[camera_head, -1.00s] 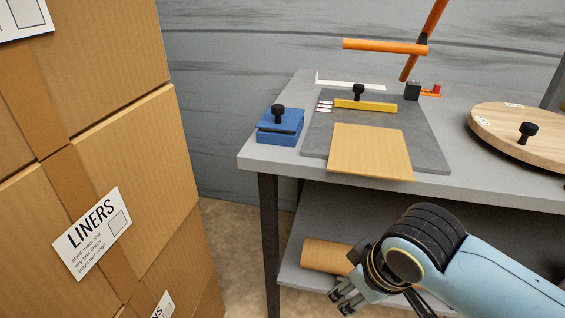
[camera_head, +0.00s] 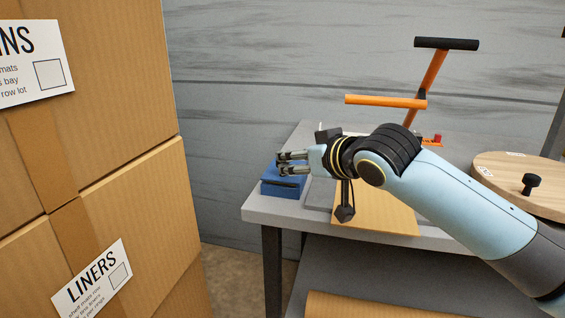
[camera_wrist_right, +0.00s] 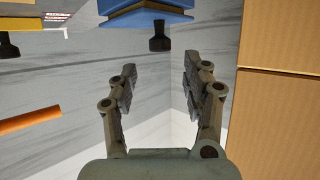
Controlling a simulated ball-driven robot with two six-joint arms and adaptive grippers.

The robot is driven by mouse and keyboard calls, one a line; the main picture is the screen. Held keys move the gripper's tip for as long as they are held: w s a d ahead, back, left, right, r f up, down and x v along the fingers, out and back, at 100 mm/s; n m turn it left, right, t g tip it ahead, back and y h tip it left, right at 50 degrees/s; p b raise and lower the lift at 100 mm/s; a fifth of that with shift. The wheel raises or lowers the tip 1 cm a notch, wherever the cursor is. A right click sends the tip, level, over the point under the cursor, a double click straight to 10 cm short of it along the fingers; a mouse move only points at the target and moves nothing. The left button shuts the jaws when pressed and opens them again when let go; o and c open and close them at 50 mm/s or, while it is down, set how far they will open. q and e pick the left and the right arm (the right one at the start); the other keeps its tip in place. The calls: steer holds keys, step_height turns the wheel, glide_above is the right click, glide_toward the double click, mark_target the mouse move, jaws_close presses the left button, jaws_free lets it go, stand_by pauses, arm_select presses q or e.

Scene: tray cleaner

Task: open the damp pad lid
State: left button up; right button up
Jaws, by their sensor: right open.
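The blue damp pad box (camera_head: 283,188) sits at the left front corner of the grey table. My right gripper (camera_head: 279,163) is in front of it in the head view, with fingers apart and pointing left, and hides most of its lid and knob. In the right wrist view, which is turned over, the blue lid (camera_wrist_right: 150,19) is at the top edge. Its black knob (camera_wrist_right: 159,37) hangs down in the picture, just beyond the open, empty fingertips (camera_wrist_right: 160,70) and between their lines. My left gripper is not in view.
Stacked cardboard boxes (camera_head: 110,190) stand close on the left. A tan sheet (camera_head: 385,210) lies on the table, partly behind my right arm. An orange bar frame (camera_head: 385,102) rises behind, and a round wooden lid (camera_head: 500,168) with a black knob is at the right.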

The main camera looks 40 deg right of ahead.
mark_target(286, 162)
steer(key=b+x, duration=0.1)
steer(key=x, duration=0.6)
steer(key=shift+a+f, duration=0.1)
steer(key=shift+c, duration=0.2)
jaws_close()
